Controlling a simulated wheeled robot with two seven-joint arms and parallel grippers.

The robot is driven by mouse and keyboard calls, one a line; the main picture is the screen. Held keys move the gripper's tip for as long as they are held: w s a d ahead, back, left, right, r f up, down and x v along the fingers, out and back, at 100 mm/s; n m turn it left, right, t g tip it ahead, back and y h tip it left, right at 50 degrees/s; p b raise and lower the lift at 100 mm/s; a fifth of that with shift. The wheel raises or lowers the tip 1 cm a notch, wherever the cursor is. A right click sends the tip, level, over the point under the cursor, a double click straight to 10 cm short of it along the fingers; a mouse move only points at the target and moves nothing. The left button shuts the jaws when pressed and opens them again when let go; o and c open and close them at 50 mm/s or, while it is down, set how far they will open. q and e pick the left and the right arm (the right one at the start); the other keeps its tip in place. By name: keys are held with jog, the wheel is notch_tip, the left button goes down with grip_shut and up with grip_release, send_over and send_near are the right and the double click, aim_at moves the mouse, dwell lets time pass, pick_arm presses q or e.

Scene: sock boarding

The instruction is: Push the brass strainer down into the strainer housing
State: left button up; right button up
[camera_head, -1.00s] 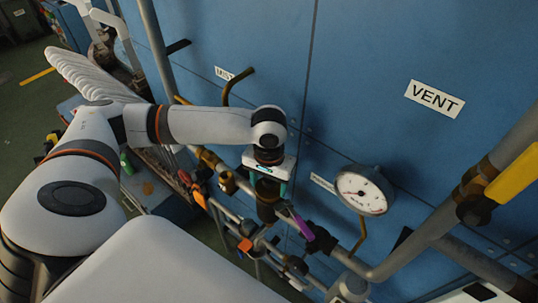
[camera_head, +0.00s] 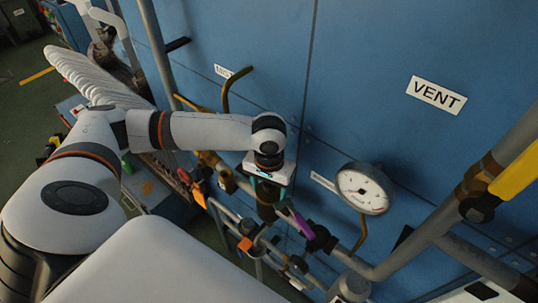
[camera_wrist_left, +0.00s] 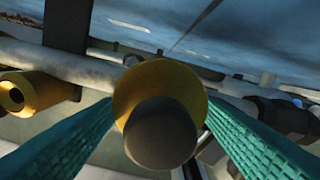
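My left gripper (camera_head: 269,194) points down at the pipework in front of the blue panel, directly above a dark upright fitting (camera_head: 266,212) that looks like the strainer housing. In the left wrist view, its two teal fingers (camera_wrist_left: 160,118) stand on either side of a round brass piece (camera_wrist_left: 160,77) with a dark round end (camera_wrist_left: 160,133) facing the camera. This looks like the brass strainer. The fingertips reach the brass edges, but I cannot tell whether they grip it. The lower part of the piece and the housing mouth are hidden. My right gripper is not in view.
A pressure gauge (camera_head: 363,190) stands to the right. A purple handle (camera_head: 301,223) sits close to the gripper's right, and orange valve handles (camera_head: 198,196) sit to the left. A thick pipe (camera_head: 440,228) runs along the right. A brass fitting (camera_wrist_left: 30,93) shows at left in the wrist view.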

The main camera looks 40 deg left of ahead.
pick_arm(q)
jog(key=o, duration=0.5)
jog(key=shift+o, duration=0.2)
jog(key=shift+s+a, duration=0.1)
jog(key=shift+a, duration=0.05)
jog(key=shift+d, duration=0.2)
jog(key=shift+r, duration=0.25)
notch_tip(320, 180, up, 10)
jog(key=shift+a+r+b, duration=0.15)
jog(key=shift+r+b, duration=0.1)
jog(key=shift+b, duration=0.5)
jog(key=shift+a+r, duration=0.1)
jog(key=shift+r, duration=0.45)
